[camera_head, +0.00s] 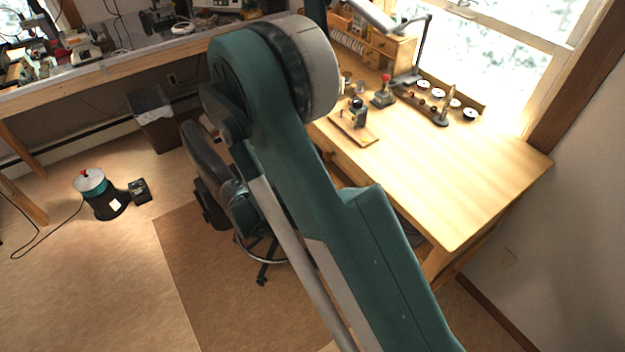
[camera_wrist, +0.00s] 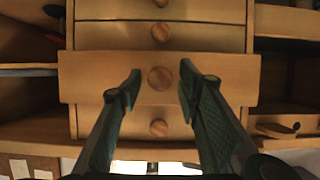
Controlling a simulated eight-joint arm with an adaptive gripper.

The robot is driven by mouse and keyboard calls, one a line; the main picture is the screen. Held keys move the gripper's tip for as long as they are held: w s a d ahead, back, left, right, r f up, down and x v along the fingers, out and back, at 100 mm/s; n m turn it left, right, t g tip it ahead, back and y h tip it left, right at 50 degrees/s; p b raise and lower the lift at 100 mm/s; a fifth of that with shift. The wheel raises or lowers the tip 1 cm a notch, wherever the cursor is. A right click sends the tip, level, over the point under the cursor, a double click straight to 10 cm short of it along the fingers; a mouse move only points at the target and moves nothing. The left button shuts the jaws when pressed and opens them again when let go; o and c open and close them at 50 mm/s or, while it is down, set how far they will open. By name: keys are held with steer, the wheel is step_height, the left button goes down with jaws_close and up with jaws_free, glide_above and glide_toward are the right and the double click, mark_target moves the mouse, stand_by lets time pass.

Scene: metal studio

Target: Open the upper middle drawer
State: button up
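In the wrist view a column of wooden drawers with round knobs fills the middle. One drawer front (camera_wrist: 215,78) looks wider and nearer than the fronts above and below it, as if it stands out from the column. Its round knob (camera_wrist: 160,78) lies between the two green fingertips of my gripper (camera_wrist: 160,84). The gripper is open, with a visible gap on each side of the knob. Which drawer counts as the upper middle one cannot be told for sure. In the head view my arm hides the gripper.
Other drawer knobs show above (camera_wrist: 160,33) and below (camera_wrist: 158,128). Open shelves flank the column. In the head view a wooden desk (camera_head: 470,180) carries a small organizer (camera_head: 401,52), a lamp (camera_head: 427,50) and small tools. A chair (camera_head: 205,155) stands beside the desk.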

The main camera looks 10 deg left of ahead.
steer(key=shift+s+a, duration=0.1)
step_height(320, 180, up, 8)
steer(key=s+a, duration=0.1)
steer(key=shift+s+a, duration=0.35)
steer(key=shift+s, duration=0.05)
stand_by(0.6)
steer(key=shift+r, duration=0.1)
